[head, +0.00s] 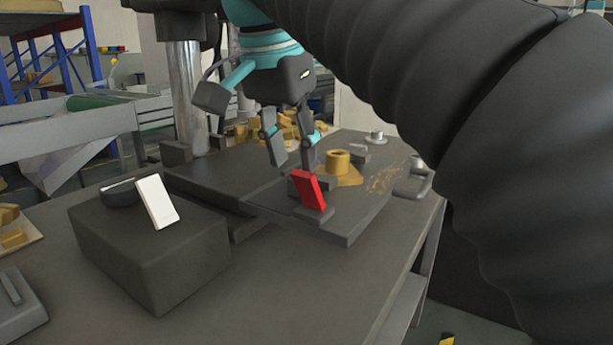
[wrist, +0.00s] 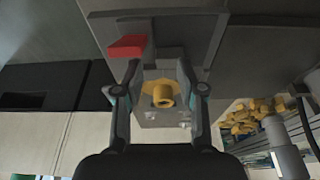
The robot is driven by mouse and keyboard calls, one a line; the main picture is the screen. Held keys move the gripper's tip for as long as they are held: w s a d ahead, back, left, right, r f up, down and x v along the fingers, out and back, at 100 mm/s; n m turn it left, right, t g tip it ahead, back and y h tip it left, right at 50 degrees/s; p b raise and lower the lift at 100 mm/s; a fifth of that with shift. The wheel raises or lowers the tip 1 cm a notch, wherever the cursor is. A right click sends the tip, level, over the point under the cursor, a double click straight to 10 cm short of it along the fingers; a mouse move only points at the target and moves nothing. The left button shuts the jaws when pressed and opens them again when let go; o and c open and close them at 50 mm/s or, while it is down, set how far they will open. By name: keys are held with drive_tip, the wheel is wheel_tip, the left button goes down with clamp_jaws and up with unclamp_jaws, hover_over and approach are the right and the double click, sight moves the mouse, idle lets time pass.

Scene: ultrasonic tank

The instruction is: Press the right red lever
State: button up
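One red lever (head: 307,190) stands tilted on a small dark base on the grey plate, near the plate's front edge. In the wrist view the red lever (wrist: 126,47) lies just beyond the left fingertip. My gripper (head: 292,163) points down just above and behind the lever in the head view. Its two fingers are apart with nothing held between them. In the wrist view the gap of my gripper (wrist: 160,66) is clear, with a yellow part in sight beyond it. I cannot tell whether a finger touches the lever. No second red lever shows.
A brass-yellow ring part (head: 338,163) sits on the plate beside the lever. A dark box (head: 150,262) at left bears a tilted white panel (head: 157,201) and a dark round dish (head: 119,194). A metal column (head: 187,95) stands behind. The table front is clear.

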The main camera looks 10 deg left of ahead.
drive_tip(key=shift+n+y, duration=0.3)
drive_tip(key=d, duration=0.2)
drive_tip(key=w+d+f, duration=0.1)
drive_tip(key=d, duration=0.2)
drive_tip(key=d+f, duration=0.1)
drive_tip(key=d, duration=0.2)
drive_tip(key=shift+w+d+f, duration=0.1)
drive_tip(key=shift+w+f, duration=0.05)
drive_tip(key=shift+w, duration=0.25)
clamp_jaws()
drive_tip(key=d+f+p, duration=0.1)
drive_tip(key=d+f, duration=0.4)
drive_tip(key=d, duration=0.4)
drive_tip(key=s+d+f+n+t, duration=0.1)
drive_tip(key=s+d+f, duration=0.2)
drive_tip(key=f, duration=0.3)
drive_tip(key=s+d+f+n+p, duration=0.1)
drive_tip(key=s+d+f, duration=0.2)
drive_tip(key=f, duration=0.4)
drive_tip(key=s+d+f+n+t, duration=0.1)
drive_tip(key=s+d+f, duration=0.3)
drive_tip(key=f, duration=0.3)
drive_tip(key=shift+d+t, duration=0.3)
drive_tip(key=shift+d, duration=0.35)
